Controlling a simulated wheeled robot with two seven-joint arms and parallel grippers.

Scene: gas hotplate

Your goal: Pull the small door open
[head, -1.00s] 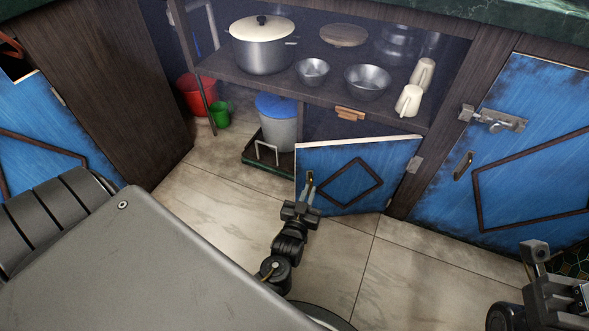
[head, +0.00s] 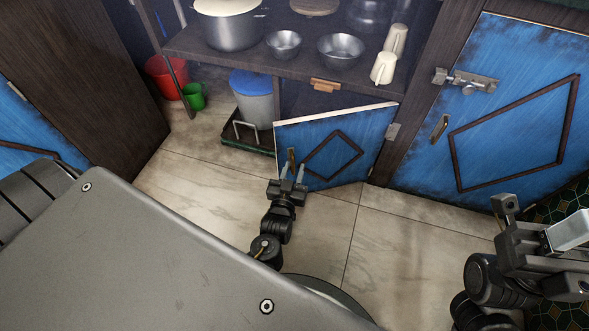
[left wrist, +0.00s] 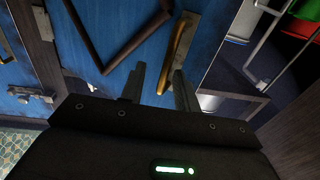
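The small blue door (head: 365,130) with a dark diamond trim stands partly open below the shelf, hinged at its right side. Its brass handle (head: 291,158) is near the free left edge. My left gripper (head: 293,172) is in front of the handle with its two fingers apart. In the left wrist view, the handle (left wrist: 178,55) lies just beyond the fingertips of the open gripper (left wrist: 160,80), closer to the right finger, and nothing is clearly gripped. My right gripper (head: 535,218) is at the lower right, away from the door; its finger gap is unclear.
A larger blue door (head: 510,105) with a metal latch (head: 465,80) is closed at the right. A shelf (head: 240,58) above holds a pot, bowls and cups. A grey bin (head: 252,98) stands behind the small door's free edge. The tiled floor (head: 210,190) is clear.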

